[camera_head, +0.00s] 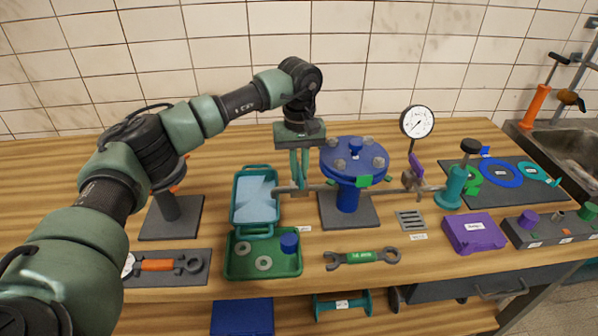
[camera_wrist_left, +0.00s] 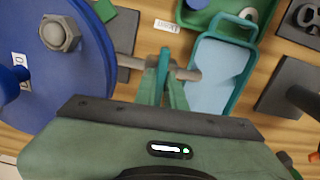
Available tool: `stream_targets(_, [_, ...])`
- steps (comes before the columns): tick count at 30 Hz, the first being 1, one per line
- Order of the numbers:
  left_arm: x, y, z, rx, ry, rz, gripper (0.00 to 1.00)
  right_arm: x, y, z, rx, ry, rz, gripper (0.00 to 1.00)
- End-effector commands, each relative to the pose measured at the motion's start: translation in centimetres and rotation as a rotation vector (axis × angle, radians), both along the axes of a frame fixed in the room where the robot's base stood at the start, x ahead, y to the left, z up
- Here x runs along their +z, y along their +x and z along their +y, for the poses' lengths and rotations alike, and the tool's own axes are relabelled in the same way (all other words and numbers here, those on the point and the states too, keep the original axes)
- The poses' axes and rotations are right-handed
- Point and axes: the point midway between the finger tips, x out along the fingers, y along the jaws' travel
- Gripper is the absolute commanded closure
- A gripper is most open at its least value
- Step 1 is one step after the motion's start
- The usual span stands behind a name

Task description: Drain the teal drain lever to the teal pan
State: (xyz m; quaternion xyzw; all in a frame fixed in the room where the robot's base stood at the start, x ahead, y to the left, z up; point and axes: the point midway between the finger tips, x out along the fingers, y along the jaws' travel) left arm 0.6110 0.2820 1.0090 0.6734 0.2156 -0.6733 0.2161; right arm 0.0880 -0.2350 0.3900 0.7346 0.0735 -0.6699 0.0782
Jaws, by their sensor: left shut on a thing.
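The teal drain lever (camera_wrist_left: 164,62) stands on a thin grey pipe (camera_wrist_left: 185,74) that leaves the blue flanged vessel (camera_head: 350,195). My left gripper (camera_head: 300,185) points down over this pipe, left of the vessel, and is shut on the lever; its fingers (camera_wrist_left: 164,88) hide part of it in the left wrist view. The teal pan (camera_head: 236,205) lies left of the vessel, with a light blue surface inside that looks like liquid. The pipe's open end reaches the pan's right edge; it also points towards the pan (camera_wrist_left: 236,100) in the left wrist view. My right gripper is out of view.
A green tray (camera_head: 238,273) with washers and a blue cap sits in front of the pan. A wrench (camera_head: 362,258) lies before the vessel. A pressure gauge (camera_head: 417,122), a teal valve (camera_head: 453,187) and a purple box (camera_head: 473,233) stand on the right.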

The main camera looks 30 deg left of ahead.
Motion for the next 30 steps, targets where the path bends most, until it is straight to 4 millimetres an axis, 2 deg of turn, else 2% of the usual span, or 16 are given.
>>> stream_targets(9, [-0.03,-0.05,-0.11,-0.096,-0.003,0.002,1.0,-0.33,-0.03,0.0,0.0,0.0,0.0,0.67])
stream_targets(23, [-0.02,-0.04,-0.09,-0.108,-0.001,0.002,1.0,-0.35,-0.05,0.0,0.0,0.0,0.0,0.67])
stream_targets(24, [-0.02,-0.04,-0.09,-0.108,-0.001,0.002,0.8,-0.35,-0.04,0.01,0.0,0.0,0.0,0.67])
stream_targets(25, [-0.02,-0.04,-0.09,-0.108,-0.001,0.002,0.72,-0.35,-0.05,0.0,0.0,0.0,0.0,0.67])
stream_targets(26, [-0.02,-0.04,-0.09,-0.107,-0.001,0.002,0.67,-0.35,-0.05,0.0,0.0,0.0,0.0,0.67])
stream_targets(30, [-0.02,-0.03,-0.06,-0.106,-0.001,0.001,0.67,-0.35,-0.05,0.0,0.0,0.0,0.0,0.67])
